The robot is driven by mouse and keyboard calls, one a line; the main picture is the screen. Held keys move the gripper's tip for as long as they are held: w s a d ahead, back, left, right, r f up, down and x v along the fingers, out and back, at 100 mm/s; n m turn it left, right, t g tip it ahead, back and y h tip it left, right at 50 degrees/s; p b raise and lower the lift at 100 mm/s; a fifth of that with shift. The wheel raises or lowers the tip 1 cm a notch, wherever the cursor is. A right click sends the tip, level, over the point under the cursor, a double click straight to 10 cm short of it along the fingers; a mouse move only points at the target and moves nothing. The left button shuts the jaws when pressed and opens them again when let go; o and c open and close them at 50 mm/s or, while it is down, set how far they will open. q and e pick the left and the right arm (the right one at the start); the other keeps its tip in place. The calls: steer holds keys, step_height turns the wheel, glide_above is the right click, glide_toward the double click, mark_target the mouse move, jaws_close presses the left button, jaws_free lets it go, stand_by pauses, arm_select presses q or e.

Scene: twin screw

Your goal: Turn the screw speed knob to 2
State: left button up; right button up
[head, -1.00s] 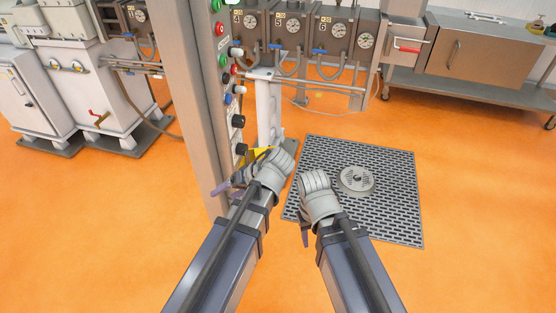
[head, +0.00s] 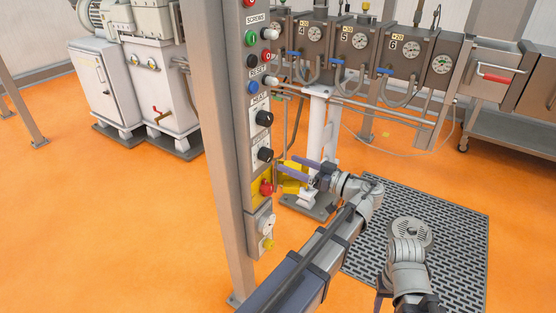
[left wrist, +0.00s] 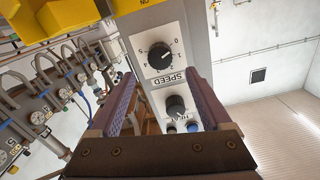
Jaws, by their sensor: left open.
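The screw speed knob (head: 265,154) is the lower black knob on the tall post's control panel, above the yellow box with the red button. In the left wrist view the speed knob (left wrist: 160,56) shows with a numbered dial and an upside-down SPEED label; its white mark seems to point near 0 or 1. My left gripper (head: 287,163) is open and empty, its purple fingers pointing at the panel just right of the knob, apart from it. The fingers (left wrist: 160,85) also show in the left wrist view. My right gripper (head: 388,295) is low in front; its jaws are unclear.
Another black knob (head: 264,118) sits above on the panel. The red button (head: 266,187) and a lower grey switch (head: 266,223) are close below. A white stand (head: 318,125) stands behind my left gripper. A dark floor grate (head: 455,225) lies at right.

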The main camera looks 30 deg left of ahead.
mark_target(271, 156)
arm_select(q)
steer(key=a, duration=0.7)
steer(key=shift+w+a, duration=0.15)
steer(key=shift+w, duration=0.1)
steer(key=shift+c, duration=0.3)
jaws_close()
